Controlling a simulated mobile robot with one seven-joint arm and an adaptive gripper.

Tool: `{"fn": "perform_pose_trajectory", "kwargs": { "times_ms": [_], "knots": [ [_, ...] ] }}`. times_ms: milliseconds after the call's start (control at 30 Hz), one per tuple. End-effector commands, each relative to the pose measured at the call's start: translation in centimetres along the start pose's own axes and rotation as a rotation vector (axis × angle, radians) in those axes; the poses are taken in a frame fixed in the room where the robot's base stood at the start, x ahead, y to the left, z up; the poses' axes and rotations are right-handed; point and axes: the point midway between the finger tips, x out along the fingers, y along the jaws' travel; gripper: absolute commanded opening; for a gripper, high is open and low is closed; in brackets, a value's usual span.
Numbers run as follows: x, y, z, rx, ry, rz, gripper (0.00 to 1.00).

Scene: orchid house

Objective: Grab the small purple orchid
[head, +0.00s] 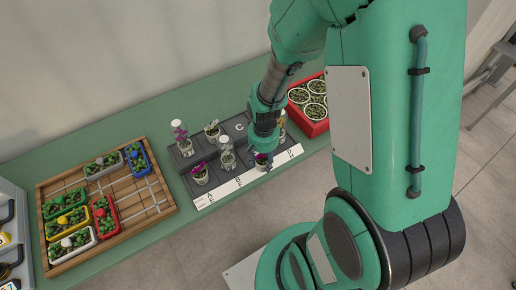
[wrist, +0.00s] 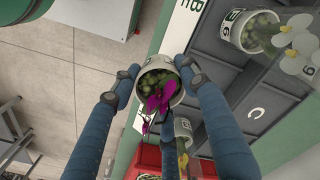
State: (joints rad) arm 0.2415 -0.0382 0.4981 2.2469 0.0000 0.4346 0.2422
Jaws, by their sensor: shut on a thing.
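The small purple orchid (wrist: 162,92) has dark magenta petals and green balls of filling in a white pot (wrist: 148,68). I cannot tell whether the pot is clear of the tray. Other magenta orchids stand at the tray's left front (head: 200,173) and left back (head: 180,135).
White orchids stand close by on the tray, one large in the wrist view (wrist: 262,38). A red crate (head: 319,129) of potted green plants adjoins on the right. A wooden rack (head: 141,195) with coloured planters lies left. The green bench (head: 133,120) is bare behind the rack.

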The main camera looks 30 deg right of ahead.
Motion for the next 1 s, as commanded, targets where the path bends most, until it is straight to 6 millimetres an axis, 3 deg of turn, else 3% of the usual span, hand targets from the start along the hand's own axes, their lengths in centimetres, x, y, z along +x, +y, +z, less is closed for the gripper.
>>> {"fn": "perform_pose_trajectory", "kwargs": {
  "times_ms": [200,400,1000],
  "knots": [
    [-0.5,0.9,3.4,0.000,0.001,0.000,0.13],
    [-0.6,1.4,5.1,0.000,0.000,0.000,0.13],
    [-0.6,1.5,5.6,0.000,0.000,0.000,0.13]
  ]
}}
